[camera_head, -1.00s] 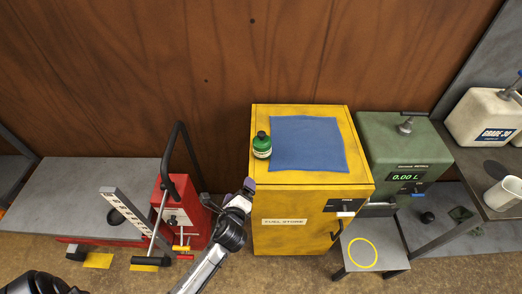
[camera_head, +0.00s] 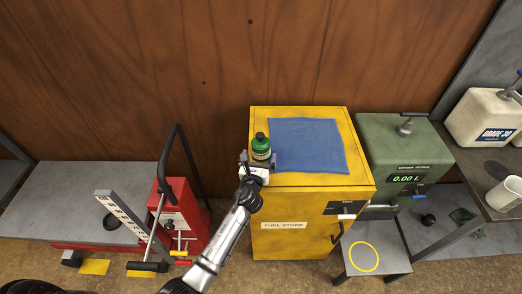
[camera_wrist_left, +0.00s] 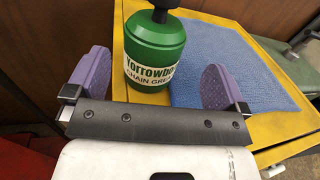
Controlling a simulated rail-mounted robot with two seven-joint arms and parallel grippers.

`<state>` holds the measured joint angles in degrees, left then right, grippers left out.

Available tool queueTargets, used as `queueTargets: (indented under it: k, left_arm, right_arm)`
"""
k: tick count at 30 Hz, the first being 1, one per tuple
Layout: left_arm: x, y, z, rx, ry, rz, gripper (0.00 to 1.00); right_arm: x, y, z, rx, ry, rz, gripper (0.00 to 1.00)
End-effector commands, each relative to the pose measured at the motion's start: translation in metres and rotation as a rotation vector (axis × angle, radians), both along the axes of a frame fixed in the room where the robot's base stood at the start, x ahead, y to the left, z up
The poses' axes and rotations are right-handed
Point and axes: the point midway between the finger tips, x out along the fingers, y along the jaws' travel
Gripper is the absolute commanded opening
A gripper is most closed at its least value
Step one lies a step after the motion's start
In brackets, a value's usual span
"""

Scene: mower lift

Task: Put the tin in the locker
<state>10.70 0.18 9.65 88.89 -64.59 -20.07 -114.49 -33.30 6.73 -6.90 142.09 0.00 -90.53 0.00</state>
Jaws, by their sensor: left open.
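The tin is a small green can with a black cap and a white label reading "chain grease". In the head view the tin (camera_head: 261,147) stands upright on the left part of the top of the yellow locker (camera_head: 285,209), labelled "Fuel Store", whose front door is shut. My left gripper (camera_head: 259,165) is open at the near side of the tin. In the left wrist view the tin (camera_wrist_left: 155,50) stands ahead, between the two purple finger pads and slightly left of centre. The pads do not touch it. My right gripper is not in view.
A blue cloth (camera_head: 308,145) lies on the locker top beside the tin. A green metering box (camera_head: 403,160) stands to the right, with a small grey stand (camera_head: 376,245) marked by a yellow ring in front. A red jack (camera_head: 182,215) with a tall black handle stands to the left.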

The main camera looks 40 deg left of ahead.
Motion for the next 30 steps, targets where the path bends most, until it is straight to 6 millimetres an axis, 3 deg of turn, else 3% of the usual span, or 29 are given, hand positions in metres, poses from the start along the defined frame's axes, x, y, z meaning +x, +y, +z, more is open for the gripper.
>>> queueTargets:
  k: [8,18,28,30]
  left_arm:
    - [0.013,0.009,-0.001,-0.002,-0.001,0.001,1.00]
    - [0.046,0.031,-0.004,-0.003,-0.001,0.001,1.00]
    - [0.050,0.033,-0.003,-0.001,0.000,0.000,1.00]
    - [0.050,0.033,-0.003,-0.001,0.000,0.000,0.95]
  right_arm:
    - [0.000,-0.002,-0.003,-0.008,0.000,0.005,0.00]
    - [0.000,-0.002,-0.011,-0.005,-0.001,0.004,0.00]
    - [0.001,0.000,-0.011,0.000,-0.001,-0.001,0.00]
    - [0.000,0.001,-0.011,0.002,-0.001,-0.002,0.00]
